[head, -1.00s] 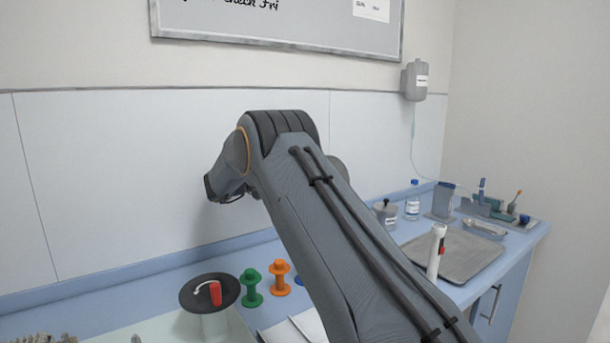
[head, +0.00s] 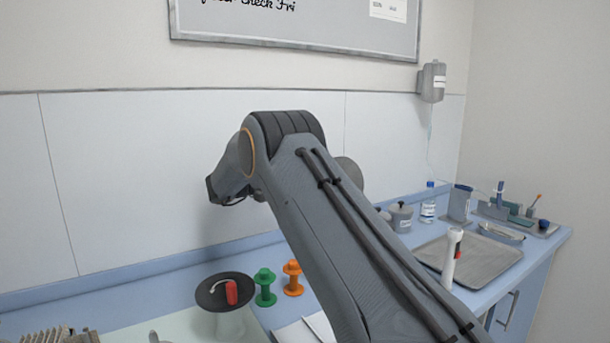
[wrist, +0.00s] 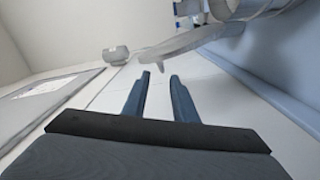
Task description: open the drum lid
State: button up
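I cannot make out for certain which thing is the drum. A small grey lidded pot (head: 401,216) stands at the back of the counter, right of my arm, with its lid on; a second grey one beside it is partly hidden by my arm. A round black dish (head: 209,294) with a red piece on it stands on a pale base at the front left. My gripper (wrist: 160,74) is open and empty in the wrist view, fingers apart, touching nothing. In the head view my arm's far end is raised in front of the wall panels, away from the pots.
Green (head: 265,287) and orange (head: 292,278) spools stand beside the black dish. A wall dispenser (head: 433,82) with a tube hangs above. The whiteboard (head: 300,30) is high up.

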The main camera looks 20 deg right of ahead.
jog(key=v, duration=0.5)
jog(key=shift+s+a+p, duration=0.1)
jog(key=shift+a+p, duration=0.2)
jog(key=shift+a, duration=0.05)
dwell(0.7)
